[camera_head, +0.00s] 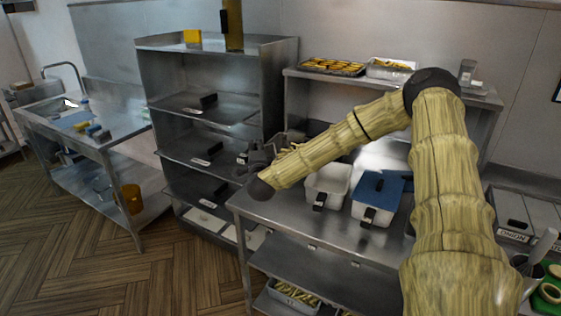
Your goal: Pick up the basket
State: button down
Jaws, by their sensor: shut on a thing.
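My gripper (254,157) is dark and small at the left end of my arm, above the back left part of the steel counter (262,207). It is shut on what looks like the handle of the basket (291,143). The basket is a dark shape with pale yellow, fry-like pieces, just right of the gripper. My forearm hides much of the basket, and I cannot tell whether it touches the counter. The fingertips are too small to make out clearly.
A white container (328,184) and a blue-lidded container (378,192) stand on the counter, right of my gripper. A tall steel shelf rack (170,100) stands close behind and left. A steel cart (118,143) is farther left. Trays of food (332,66) sit on the upper shelf.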

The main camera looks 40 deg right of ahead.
dwell(0.4)
jog(key=shift+r+b, duration=0.95)
jog(key=shift+r, duration=0.8)
jog(key=s+a+b, duration=0.3)
jog(key=a, duration=0.5)
jog(key=s+a+b, duration=0.3)
jog(key=s+a, duration=0.1)
jog(key=a, duration=0.4)
jog(key=shift+a, duration=0.35)
